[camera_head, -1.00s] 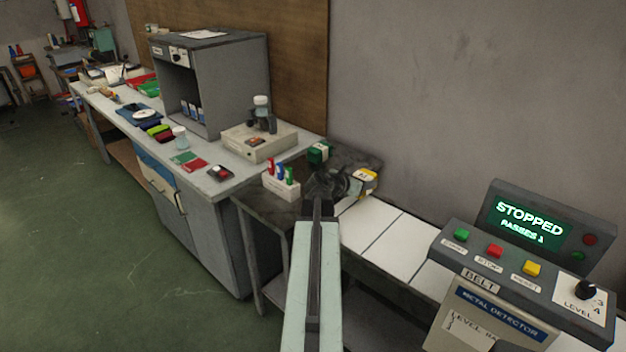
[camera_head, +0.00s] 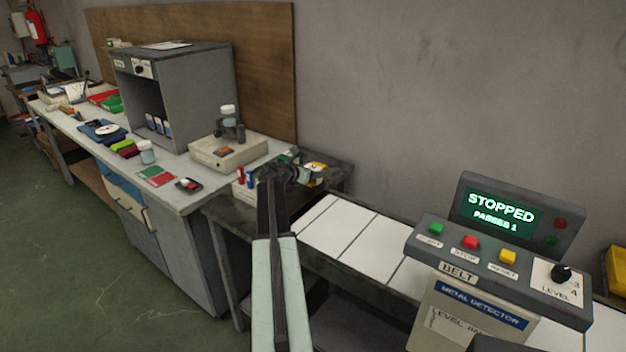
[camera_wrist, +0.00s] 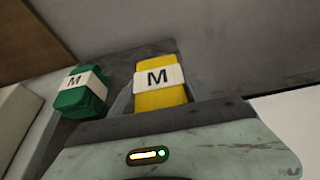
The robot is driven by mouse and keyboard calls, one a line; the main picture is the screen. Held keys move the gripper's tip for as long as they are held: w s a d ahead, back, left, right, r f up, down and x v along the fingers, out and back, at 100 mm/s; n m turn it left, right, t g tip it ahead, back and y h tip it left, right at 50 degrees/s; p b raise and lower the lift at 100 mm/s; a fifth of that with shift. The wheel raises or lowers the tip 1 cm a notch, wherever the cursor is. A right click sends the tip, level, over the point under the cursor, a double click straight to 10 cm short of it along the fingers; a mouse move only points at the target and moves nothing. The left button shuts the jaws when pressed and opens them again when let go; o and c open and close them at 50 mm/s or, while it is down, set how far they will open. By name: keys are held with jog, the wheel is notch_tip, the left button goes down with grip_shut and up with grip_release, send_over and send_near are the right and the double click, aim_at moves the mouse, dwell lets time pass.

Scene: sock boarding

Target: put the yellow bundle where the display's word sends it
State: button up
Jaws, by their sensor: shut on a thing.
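The yellow bundle (camera_wrist: 162,98), with a white band marked M, sits between the jaws of my gripper (camera_wrist: 158,70) in the wrist view. My gripper is shut on it. In the head view the yellow bundle (camera_head: 316,168) shows just right of my gripper (camera_head: 298,172), partly hidden by it, over the dark end of the belt table. Whether it touches the surface I cannot tell. The display (camera_head: 501,213) reads "STOPPED" and "PASSES 1".
A green bundle (camera_wrist: 83,92), also marked M, lies left of the yellow one. The white belt (camera_head: 340,235) runs right to the metal detector (camera_head: 470,310) and its button panel (camera_head: 500,262). A yellow container (camera_head: 617,270) is at far right. A cluttered bench stands left.

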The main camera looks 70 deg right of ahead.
notch_tip(320, 180, down, 2)
jog(key=shift+b, duration=0.3)
jog(key=shift+r, duration=0.25)
jog(key=shift+f, duration=0.2)
jog(key=o, duration=1.6)
jog(key=shift+o, duration=0.2)
jog(key=shift+r, duration=0.1)
